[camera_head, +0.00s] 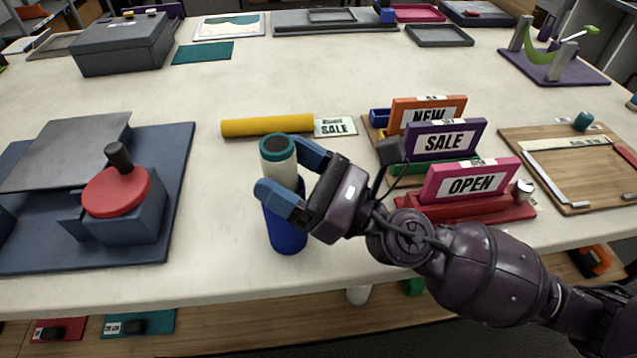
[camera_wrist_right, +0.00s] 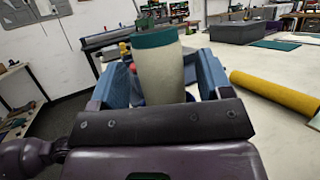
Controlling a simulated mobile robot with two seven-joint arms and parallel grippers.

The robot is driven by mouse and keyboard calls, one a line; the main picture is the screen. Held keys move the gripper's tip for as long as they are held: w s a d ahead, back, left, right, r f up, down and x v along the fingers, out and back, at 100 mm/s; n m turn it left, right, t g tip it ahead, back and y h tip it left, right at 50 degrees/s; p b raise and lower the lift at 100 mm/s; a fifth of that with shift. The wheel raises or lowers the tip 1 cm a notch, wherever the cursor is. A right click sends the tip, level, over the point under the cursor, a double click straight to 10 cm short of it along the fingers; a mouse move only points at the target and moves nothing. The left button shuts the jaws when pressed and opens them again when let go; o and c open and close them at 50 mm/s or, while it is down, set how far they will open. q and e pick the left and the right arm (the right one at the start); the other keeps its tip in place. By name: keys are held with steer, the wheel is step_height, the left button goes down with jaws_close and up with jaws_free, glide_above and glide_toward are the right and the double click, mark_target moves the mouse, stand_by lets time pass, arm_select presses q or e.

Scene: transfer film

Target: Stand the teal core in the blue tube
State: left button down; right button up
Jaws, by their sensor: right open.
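The teal core (camera_head: 277,149) has a teal cap and a pale cream body. It stands upright with its lower part inside the blue tube (camera_head: 286,236), which stands near the front edge of the table. My right gripper (camera_head: 280,171) is open, with one blue finger on each side of the core. In the right wrist view the core (camera_wrist_right: 158,75) rises between the two open fingers (camera_wrist_right: 160,84), and gaps show beside it. The fingers hide part of the tube's rim. My left gripper is not in view.
A yellow roll (camera_head: 267,126) with a SALE card lies behind the tube. Sign stands, including a pink OPEN sign (camera_head: 470,181), are close on the right. A blue-grey press with a red disc (camera_head: 117,190) is at left. Bare table lies between press and tube.

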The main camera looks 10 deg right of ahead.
steer(key=b+v, duration=0.4)
steer(key=v, duration=0.6)
stand_by(0.4)
steer(key=shift+d, duration=0.1)
stand_by(0.9)
